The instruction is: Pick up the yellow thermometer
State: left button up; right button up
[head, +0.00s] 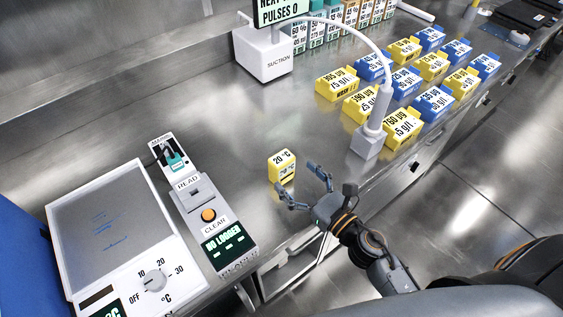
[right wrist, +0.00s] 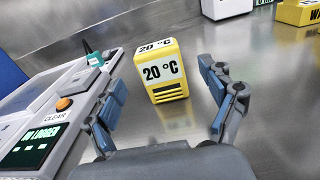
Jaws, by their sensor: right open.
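The yellow thermometer (head: 281,167) is a small block with a white "20 °C" label, standing upright on the steel bench. In the right wrist view the thermometer (right wrist: 162,72) is ahead of the fingers, roughly midway between them. My right gripper (head: 301,188) is open, with its fingers pointing toward the thermometer and close to it. In the right wrist view both fingers of the gripper (right wrist: 165,103) are spread wide and nothing is between them. I cannot see contact. My left gripper is not in view.
A reader box (head: 208,222) showing "NO LOGGER" and a white plate device with a temperature dial (head: 110,235) stand to the left. A suction unit (head: 263,52) with a hose stands behind. Several yellow (head: 337,84) and blue blocks stand at right. Bare bench surrounds the thermometer.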

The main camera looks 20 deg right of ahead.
aim_at(287, 168)
jog(key=shift+w+a, duration=0.15)
jog(key=shift+w, duration=0.2)
jog(key=shift+w+a+r, duration=0.1)
jog(key=shift+w, duration=0.2)
jog(key=p+x, duration=0.2)
jog(key=x, duration=0.2)
jog(key=shift+w+a, duration=0.1)
jog(key=shift+w, duration=0.15)
jog(key=c, duration=1.3)
